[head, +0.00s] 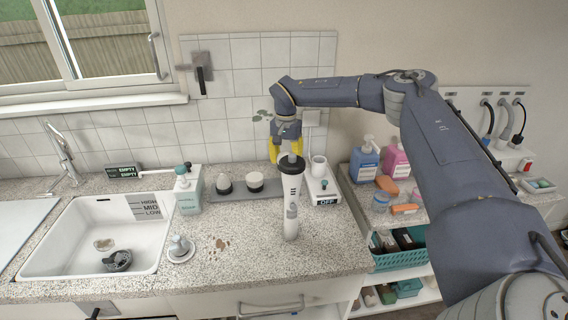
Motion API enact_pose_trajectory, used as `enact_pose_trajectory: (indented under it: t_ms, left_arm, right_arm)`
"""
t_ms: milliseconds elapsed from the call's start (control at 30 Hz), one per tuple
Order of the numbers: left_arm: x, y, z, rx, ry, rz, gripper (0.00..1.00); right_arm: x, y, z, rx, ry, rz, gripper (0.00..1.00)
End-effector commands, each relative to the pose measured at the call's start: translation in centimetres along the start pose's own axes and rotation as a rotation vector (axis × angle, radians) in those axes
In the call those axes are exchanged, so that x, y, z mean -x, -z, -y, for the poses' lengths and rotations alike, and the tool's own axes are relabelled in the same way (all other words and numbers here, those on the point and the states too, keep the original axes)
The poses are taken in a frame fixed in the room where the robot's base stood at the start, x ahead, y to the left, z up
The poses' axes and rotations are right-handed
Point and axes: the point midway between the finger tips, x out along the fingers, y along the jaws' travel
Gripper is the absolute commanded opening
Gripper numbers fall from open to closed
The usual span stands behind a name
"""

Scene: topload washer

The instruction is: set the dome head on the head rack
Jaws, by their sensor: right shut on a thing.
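My right gripper (286,152) has yellow fingers and points down at the back of the counter, just above and behind the dark top of an upright white handle (291,205). It is shut on a small pale thing, probably the dome head, mostly hidden by the fingers and the handle's top. The head rack, a dark grey strip (234,195), lies along the back of the counter. The rack's right part is partly behind the handle. My left gripper is not in view.
A soap bottle (187,190) stands left of the rack, beside the sink (95,238). A white device marked OFF (324,190) with a cup (318,167) is at the right. A small dish (180,252) and brown crumbs (221,244) lie in front. The front right counter is clear.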

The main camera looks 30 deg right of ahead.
Motion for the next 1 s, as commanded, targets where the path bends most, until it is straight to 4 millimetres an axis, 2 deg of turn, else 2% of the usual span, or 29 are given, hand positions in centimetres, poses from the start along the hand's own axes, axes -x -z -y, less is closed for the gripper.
enact_pose_trajectory:
  t_ms: [700, 1000]
  left_arm:
    - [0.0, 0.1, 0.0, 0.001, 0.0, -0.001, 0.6]
    - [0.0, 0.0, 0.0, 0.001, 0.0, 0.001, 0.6]
  right_arm:
    - [-4.2, 0.0, 0.0, 0.001, 0.0, -0.001, 0.02]
    - [-4.8, 0.0, 0.0, 0.001, 0.0, -0.001, 0.02]
